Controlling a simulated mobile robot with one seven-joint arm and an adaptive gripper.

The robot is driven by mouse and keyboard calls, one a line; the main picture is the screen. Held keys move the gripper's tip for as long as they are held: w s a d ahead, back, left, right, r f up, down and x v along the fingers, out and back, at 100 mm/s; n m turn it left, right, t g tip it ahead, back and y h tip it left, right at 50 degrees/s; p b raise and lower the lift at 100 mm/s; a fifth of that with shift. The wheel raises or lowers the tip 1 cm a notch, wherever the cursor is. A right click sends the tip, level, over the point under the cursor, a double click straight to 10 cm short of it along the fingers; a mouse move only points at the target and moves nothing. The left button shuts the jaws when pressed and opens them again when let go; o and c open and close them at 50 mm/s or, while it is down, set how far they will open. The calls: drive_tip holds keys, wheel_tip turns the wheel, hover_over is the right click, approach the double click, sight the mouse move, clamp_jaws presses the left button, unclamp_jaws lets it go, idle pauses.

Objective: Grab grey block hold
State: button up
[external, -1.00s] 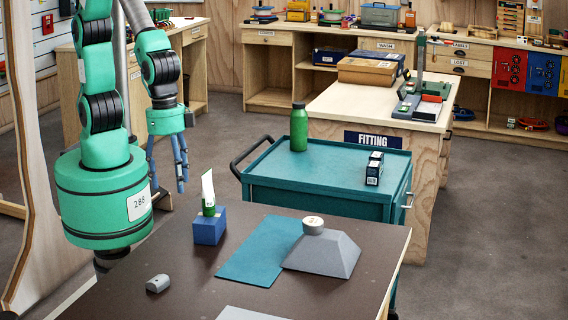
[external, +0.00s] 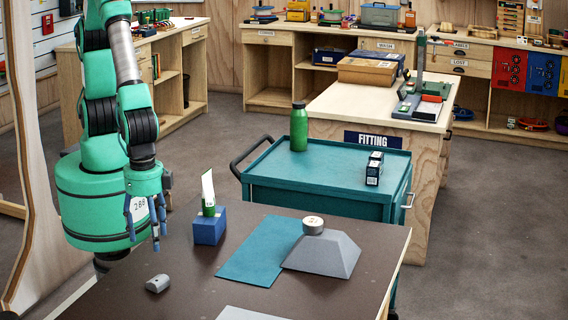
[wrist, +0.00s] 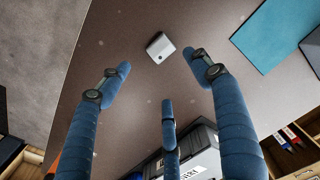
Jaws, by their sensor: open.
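A small grey block hold (external: 158,283) with a dark hole lies on the dark brown table (external: 190,275), near its left edge. It also shows in the wrist view (wrist: 160,46), upper middle, beyond the fingertips. My gripper (external: 158,232) has blue fingers pointing down and is above the table, behind the small hold in the external view. In the wrist view my gripper (wrist: 160,75) is open, its three fingers spread and empty, apart from the hold.
A blue block (external: 209,228) with a green and white item (external: 208,193) in it stands near the table's back left. A teal mat (external: 255,262) lies mid-table. A teal cart (external: 320,180) with a green bottle (external: 299,127) stands behind. The table around the small hold is clear.

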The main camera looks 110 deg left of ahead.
drive_tip(key=b, duration=0.2)
hover_over(157, 277)
drive_tip(key=f, duration=0.8)
drive_tip(key=shift+w+d+f, duration=0.1)
drive_tip(key=shift+d+f, duration=0.05)
drive_tip(key=shift+d, duration=0.15)
drive_tip(key=shift+a+f+b, duration=0.15)
drive_tip(key=shift+f+b, duration=0.65)
drive_tip(key=shift+f, duration=1.85)
drive_tip(key=shift+c, duration=0.3)
drive_tip(key=c, duration=1.2)
